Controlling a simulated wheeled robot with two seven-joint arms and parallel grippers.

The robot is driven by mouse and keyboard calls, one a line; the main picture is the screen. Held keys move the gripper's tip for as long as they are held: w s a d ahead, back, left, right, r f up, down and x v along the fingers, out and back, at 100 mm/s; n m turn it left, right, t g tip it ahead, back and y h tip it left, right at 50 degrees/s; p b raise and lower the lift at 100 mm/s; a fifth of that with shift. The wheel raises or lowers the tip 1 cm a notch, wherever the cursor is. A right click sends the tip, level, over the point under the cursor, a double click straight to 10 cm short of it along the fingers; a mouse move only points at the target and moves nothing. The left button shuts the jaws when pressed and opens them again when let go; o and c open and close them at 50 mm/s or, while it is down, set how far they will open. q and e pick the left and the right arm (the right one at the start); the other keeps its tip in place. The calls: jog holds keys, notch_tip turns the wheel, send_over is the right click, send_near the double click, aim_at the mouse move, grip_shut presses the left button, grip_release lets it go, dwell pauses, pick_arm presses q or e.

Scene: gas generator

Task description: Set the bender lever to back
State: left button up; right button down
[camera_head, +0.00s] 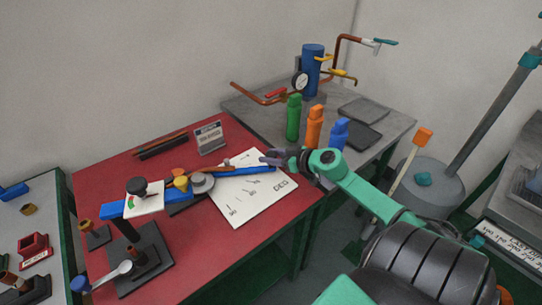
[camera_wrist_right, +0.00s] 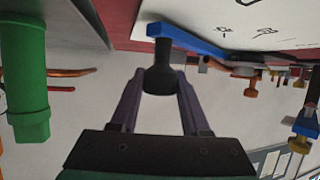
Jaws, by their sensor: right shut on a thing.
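The bender (camera_head: 202,183) stands on the red table, with a round grey disc at its middle. Its blue lever (camera_head: 246,170) points right across a white sheet. In the right wrist view the lever (camera_wrist_right: 188,41) runs away to the right from a dark knob (camera_wrist_right: 159,75) at its end. My right gripper (camera_head: 268,158) reaches in from the right at the lever's end. In the right wrist view its purple fingers (camera_wrist_right: 158,84) are shut on the knob, one on each side. The knob is mostly hidden in the head view. My left gripper is not in view.
A white sheet with drawings (camera_head: 254,200) lies under the lever. A small sign (camera_head: 210,138) stands behind the bender. A dark stand (camera_head: 145,258) is at front left.

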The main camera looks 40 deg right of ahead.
jog(key=w+b, duration=0.1)
jog(key=w+d+n+y+b, duration=0.1)
jog(key=b, duration=0.1)
jog(key=shift+d+f, duration=0.1)
jog(key=shift+f, duration=0.15)
jog(key=shift+w+d+r+n+y, duration=0.1)
jog(key=shift+w+n+y, duration=0.2)
jog(key=shift+y, duration=0.1)
jog(key=shift+r, duration=0.15)
jog(key=shift+c, duration=1.9)
grip_release()
